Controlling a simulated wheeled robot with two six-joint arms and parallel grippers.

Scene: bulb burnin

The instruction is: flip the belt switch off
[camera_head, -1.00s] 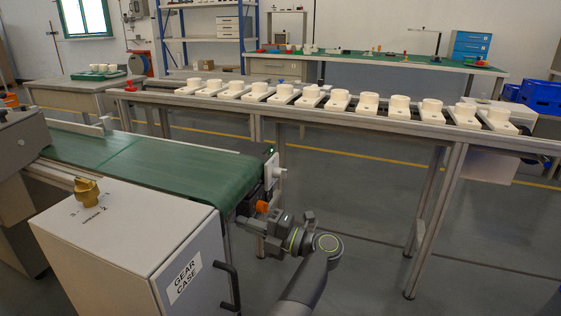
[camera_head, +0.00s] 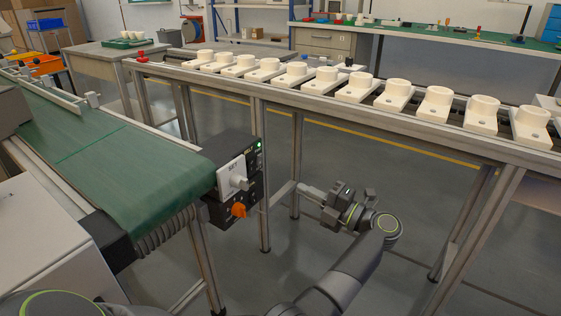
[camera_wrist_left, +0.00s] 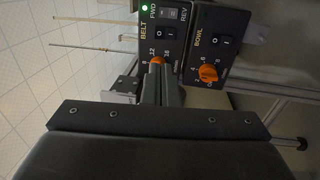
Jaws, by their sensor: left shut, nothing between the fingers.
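In the left wrist view, the black BELT panel (camera_wrist_left: 150,18) carries a lit green lamp, a FWD/REV switch (camera_wrist_left: 170,14), an O/I rocker switch (camera_wrist_left: 166,32) and an orange dial (camera_wrist_left: 157,61). I cannot tell which side of the rocker is pressed. My left gripper (camera_wrist_left: 160,72) is shut and empty, its fingertips overlapping the orange dial in this view; contact is unclear. In the head view, the control box (camera_head: 214,210) hangs at the belt's end with its green lamp lit. My left gripper (camera_head: 312,191) is right of it, pointing left, apart from it. My right gripper is out of view.
A BOWL panel (camera_wrist_left: 214,22) with its own O/I switch and orange dial (camera_wrist_left: 208,74) sits beside the BELT panel. The green conveyor (camera_head: 110,165) is at left. A long metal-framed bench (camera_head: 420,130) with several white holders stands behind my gripper.

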